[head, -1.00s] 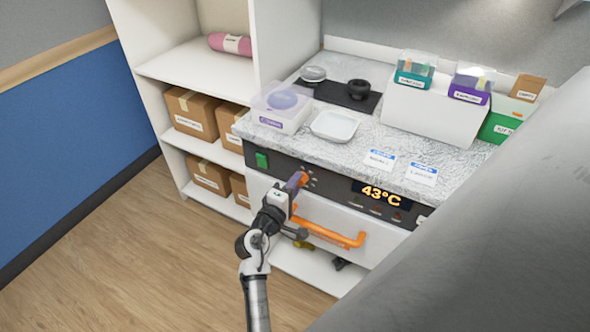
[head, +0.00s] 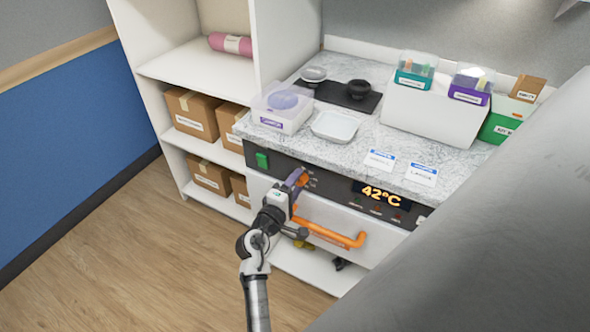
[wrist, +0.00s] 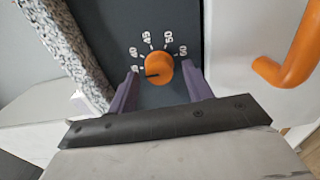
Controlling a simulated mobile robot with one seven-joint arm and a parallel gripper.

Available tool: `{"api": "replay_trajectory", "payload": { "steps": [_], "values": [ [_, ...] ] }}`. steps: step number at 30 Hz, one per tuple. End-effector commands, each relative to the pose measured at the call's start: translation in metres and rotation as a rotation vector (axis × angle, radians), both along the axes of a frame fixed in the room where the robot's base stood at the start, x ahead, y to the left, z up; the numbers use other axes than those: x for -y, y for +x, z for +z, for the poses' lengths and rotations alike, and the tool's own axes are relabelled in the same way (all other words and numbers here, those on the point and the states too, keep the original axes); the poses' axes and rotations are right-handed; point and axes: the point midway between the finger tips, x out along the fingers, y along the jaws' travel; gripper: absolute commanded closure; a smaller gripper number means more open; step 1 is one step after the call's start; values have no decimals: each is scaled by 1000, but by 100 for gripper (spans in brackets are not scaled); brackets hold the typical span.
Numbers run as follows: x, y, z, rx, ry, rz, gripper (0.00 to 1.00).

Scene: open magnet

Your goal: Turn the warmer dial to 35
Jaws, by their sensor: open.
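The warmer dial is an orange round knob (wrist: 158,67) on the dark panel of the warmer, with white numbers 40, 45, 50 and 60 around it. Its dark pointer mark points left in the wrist view, near a lowest number that is partly hidden. My gripper (wrist: 161,71) is open, with one purple finger on each side of the dial; I cannot tell whether either touches it. In the head view my gripper (head: 297,178) is at the panel and partly hides the dial. The warmer display (head: 381,194) reads 42°C.
An orange drawer handle (head: 330,234) sticks out below the panel, close to my gripper. A green switch (head: 262,160) is left of the dial. A clear-lidded box (head: 283,112) and a white tray (head: 336,126) stand on the counter above. The floor at left is clear.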

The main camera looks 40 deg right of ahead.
Motion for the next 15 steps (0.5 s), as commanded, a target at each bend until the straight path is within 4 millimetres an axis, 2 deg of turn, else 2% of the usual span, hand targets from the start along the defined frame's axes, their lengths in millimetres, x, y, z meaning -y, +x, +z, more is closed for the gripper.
{"api": "replay_trajectory", "payload": {
  "steps": [4,7,15],
  "values": [
    [-6,-2,-1,-1,0,1,50],
    [-19,-8,-3,-1,0,2,50],
    [-76,-31,-4,0,1,4,50]
  ]
}}
